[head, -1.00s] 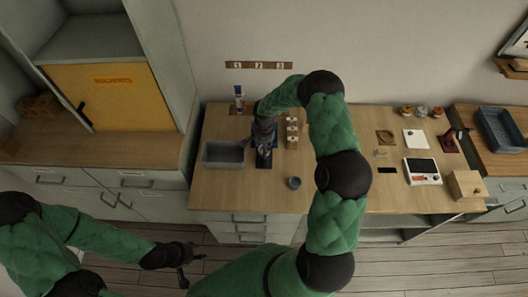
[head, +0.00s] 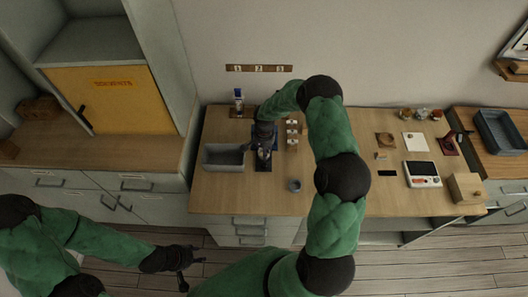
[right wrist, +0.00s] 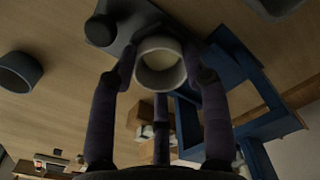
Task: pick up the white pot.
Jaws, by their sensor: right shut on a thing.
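The white pot (right wrist: 160,66) shows in the right wrist view as a pale round rim between the fingers of my right gripper (right wrist: 160,85). The fingers are closed on its sides. In the head view my right gripper (head: 264,138) is over the blue stand (head: 262,166) on the counter, and a small pale patch shows at its fingers. The blue stand also fills the right of the wrist view (right wrist: 252,85). I cannot tell whether the pot touches anything below. My left gripper (head: 186,265) is open and empty, low in front of the drawers, away from the counter.
A grey tub (head: 223,166) stands left of the stand. A bottle (head: 239,101) is behind, and a rack with small white pieces (head: 292,133) is to the right. A grey cup (head: 295,186) stands nearer the front. A white scale (head: 422,181) and wooden box (head: 466,187) are further right.

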